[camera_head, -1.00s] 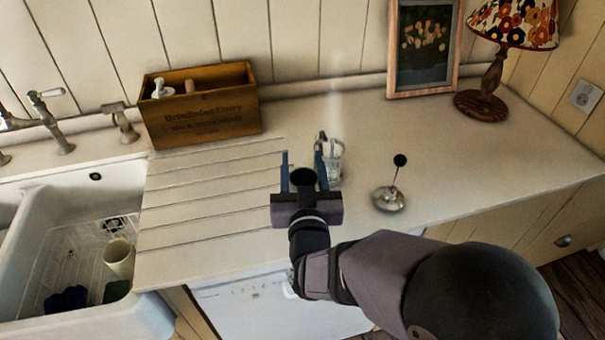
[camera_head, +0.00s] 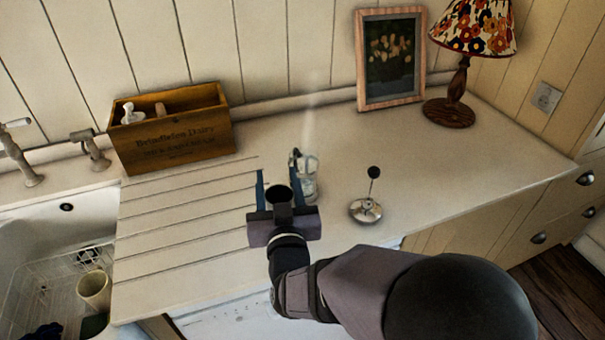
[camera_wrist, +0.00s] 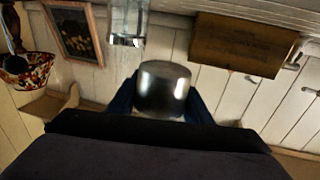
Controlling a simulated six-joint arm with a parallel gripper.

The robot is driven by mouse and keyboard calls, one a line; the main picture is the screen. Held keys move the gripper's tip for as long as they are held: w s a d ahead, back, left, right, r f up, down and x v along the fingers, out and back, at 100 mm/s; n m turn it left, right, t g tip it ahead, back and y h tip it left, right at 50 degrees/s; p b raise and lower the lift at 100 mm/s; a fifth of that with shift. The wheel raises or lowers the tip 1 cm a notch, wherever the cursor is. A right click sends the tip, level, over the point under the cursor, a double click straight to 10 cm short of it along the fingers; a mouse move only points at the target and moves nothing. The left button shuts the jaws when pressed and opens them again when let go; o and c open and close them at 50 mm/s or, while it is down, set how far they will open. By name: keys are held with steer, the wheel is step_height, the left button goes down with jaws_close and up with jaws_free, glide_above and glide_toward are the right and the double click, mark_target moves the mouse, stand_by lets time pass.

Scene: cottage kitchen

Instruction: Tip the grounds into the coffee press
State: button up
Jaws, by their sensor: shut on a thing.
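The coffee press (camera_head: 309,187) is a clear glass beaker with a dark handle, upright on the counter; in the wrist view its glass (camera_wrist: 127,26) shows at the top. My gripper (camera_head: 278,172) is shut on a small metal cup (camera_head: 280,209), in front and to the left of the press. The cup (camera_wrist: 162,90) shows between the blue fingers in the wrist view. It looks roughly upright; I cannot make out the grounds inside. The press's plunger lid (camera_head: 366,211), with a black knob on a rod, stands on the counter to the right.
A wooden box (camera_head: 175,140) stands at the back left, and a picture frame (camera_head: 390,100) and lamp (camera_head: 457,95) at the back right. The sink (camera_head: 40,245) lies left of the grooved drainboard. The counter (camera_head: 460,165) right of the plunger is clear. A pale wisp rises above the press.

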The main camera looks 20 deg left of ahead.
steer(key=w+a+p, duration=0.6)
steer(key=w+a, duration=0.1)
steer(key=a, duration=0.1)
steer(key=shift+w+a+r+p, duration=0.15)
steer(key=shift+a+r+p, duration=0.1)
steer(key=shift+p, duration=0.1)
